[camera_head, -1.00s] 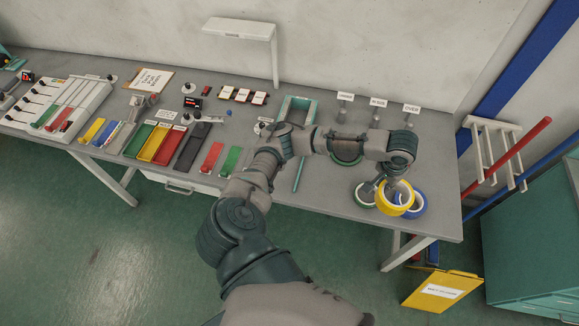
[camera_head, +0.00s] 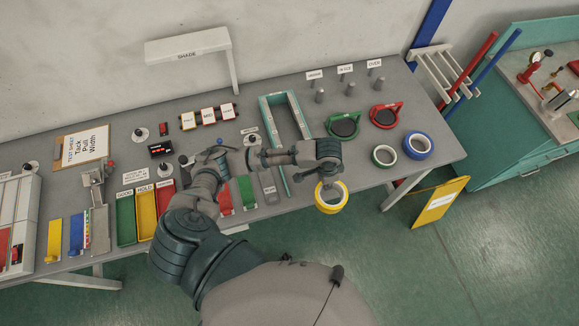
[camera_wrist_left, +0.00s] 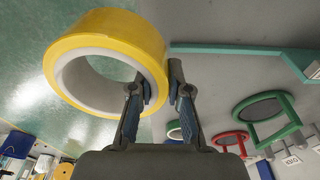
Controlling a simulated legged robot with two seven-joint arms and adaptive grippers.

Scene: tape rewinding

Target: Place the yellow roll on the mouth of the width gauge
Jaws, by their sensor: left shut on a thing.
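The yellow roll (camera_head: 331,197) has a white core and hangs below my left gripper (camera_head: 328,181), around the table's front edge in the head view. In the left wrist view the yellow roll (camera_wrist_left: 105,60) is large, and my left gripper (camera_wrist_left: 160,92) is shut on its rim. No label names the width gauge clearly. A teal frame (camera_head: 304,128) with long parallel sides lies on the table, up and left of the roll; it may be the gauge. Part of it is hidden by my arm. My right gripper is not in view.
A green roll (camera_head: 384,155) and a blue roll (camera_head: 418,145) lie right of the yellow one. Green (camera_head: 344,125) and red (camera_head: 385,116) round-ended fixtures stand behind, with labelled posts. Coloured trays (camera_head: 145,212) fill the left.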

